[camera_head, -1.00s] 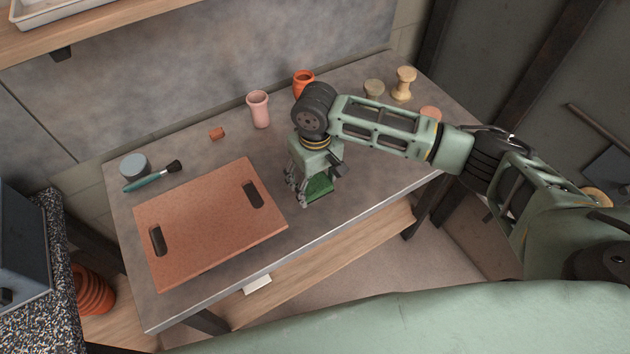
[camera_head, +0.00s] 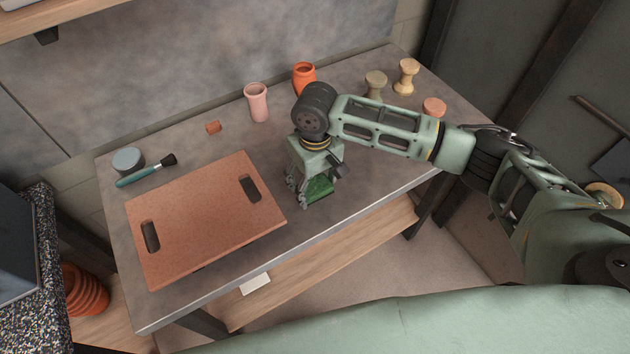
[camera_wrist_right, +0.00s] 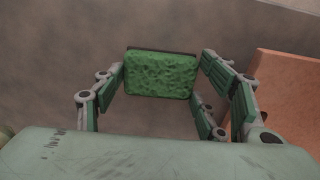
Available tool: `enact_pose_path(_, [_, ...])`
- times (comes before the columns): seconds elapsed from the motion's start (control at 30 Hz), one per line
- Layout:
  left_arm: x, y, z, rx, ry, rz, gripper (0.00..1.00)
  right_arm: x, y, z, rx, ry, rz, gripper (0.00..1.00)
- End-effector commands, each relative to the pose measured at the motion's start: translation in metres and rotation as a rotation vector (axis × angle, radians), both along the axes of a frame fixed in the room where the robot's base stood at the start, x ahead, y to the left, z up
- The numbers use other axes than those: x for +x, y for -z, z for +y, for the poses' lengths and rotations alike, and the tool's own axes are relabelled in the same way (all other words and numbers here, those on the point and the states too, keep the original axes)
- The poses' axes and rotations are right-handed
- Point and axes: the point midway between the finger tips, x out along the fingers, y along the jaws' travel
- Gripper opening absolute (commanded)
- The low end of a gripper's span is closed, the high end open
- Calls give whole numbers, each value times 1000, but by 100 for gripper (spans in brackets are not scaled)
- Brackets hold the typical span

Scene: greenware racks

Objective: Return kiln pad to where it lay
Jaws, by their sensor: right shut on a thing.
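The kiln pad appears to be the green, rough-textured block (camera_head: 320,187) with a dark backing. It also shows in the right wrist view (camera_wrist_right: 160,75), between the fingers. My right gripper (camera_head: 308,192) is shut on it, pointing down, low over the grey table (camera_head: 225,290), just right of the terracotta board. I cannot tell whether the pad touches the table. The gripper's fingers hide part of it in the head view. My left gripper is not in view.
The terracotta board (camera_head: 205,220) with two slots lies at left. Behind it are a brush (camera_head: 145,172), a grey round lid (camera_head: 128,160) and a small orange block (camera_head: 213,127). A pink cup (camera_head: 257,103), an orange jar (camera_head: 303,77) and spools (camera_head: 405,77) stand along the back. The table's middle is clear.

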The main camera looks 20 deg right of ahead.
Motion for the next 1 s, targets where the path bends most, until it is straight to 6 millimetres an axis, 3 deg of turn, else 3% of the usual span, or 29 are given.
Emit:
enact_pose_path(0.47, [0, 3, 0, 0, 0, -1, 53, 0, 10, 0, 1, 0, 1, 41])
enact_pose_path(0.5, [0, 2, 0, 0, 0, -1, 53, 0, 9, 0, 1, 0, 0, 69])
enact_pose_path(0.7, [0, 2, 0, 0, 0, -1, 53, 0, 9, 0, 0, 0, 0, 87])
enact_pose_path(1.0, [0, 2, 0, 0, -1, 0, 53, 0, 9, 0, 0, 0, 0, 88])
